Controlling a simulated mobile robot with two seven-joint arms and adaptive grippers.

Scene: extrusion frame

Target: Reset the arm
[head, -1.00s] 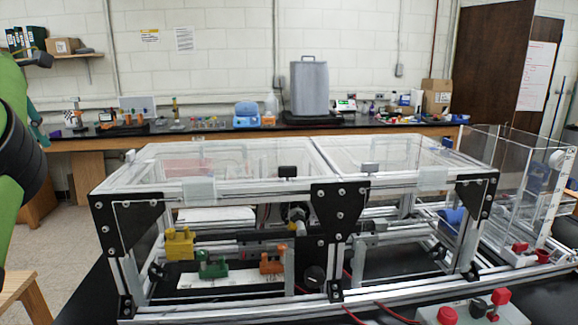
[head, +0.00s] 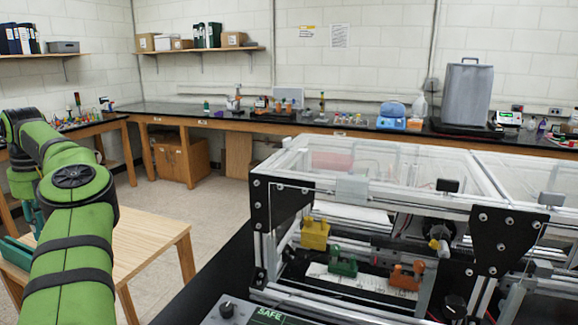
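My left arm (head: 72,240) is green with black bands and comes in from the lower left. It rises, bends, and folds back down at the far left. My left gripper (head: 34,218) seems to be the small teal part at its end, partly hidden behind the arm, near the wooden table. Its fingers do not show clearly. My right arm and gripper are not in view. The extrusion frame (head: 400,188) with clear lids stands at the right. Inside it are a yellow block (head: 314,234), a green block (head: 343,262) and an orange block (head: 406,276).
A light wooden table (head: 140,245) stands at the left, under the arm. A control box (head: 228,311) with a knob and a "SAFE" display sits at the bottom. A black lab bench (head: 225,121) runs along the back wall. Open floor (head: 215,205) lies between table and frame.

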